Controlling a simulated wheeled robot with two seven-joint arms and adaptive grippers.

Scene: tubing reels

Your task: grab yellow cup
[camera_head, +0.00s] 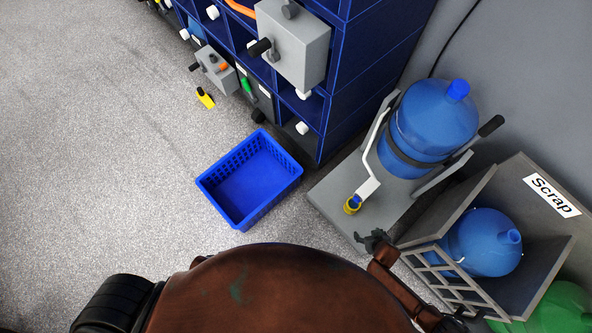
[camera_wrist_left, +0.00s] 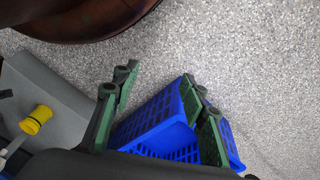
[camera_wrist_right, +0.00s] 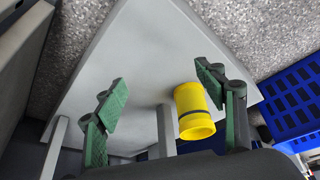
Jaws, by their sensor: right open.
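The yellow cup (camera_head: 351,207) stands on the grey base of the blue bottle's stand in the head view, at the end of a light arm. In the right wrist view the yellow cup (camera_wrist_right: 195,112) shows a dark band and lies between the fingertips, closer to the right-hand finger. My right gripper (camera_wrist_right: 160,85) is open and not shut on it; in the head view the right gripper (camera_head: 374,241) is just below the cup. My left gripper (camera_wrist_left: 160,85) is open and empty, over the blue basket side. The yellow cup (camera_wrist_left: 37,120) also shows at the left there.
A blue basket (camera_head: 249,182) sits empty on the floor. The blue bottle (camera_head: 430,125) stands on its grey base (camera_head: 325,190). A scrap bin (camera_head: 550,197) with another blue bottle is at the right. Blue shelving (camera_head: 365,75) is behind.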

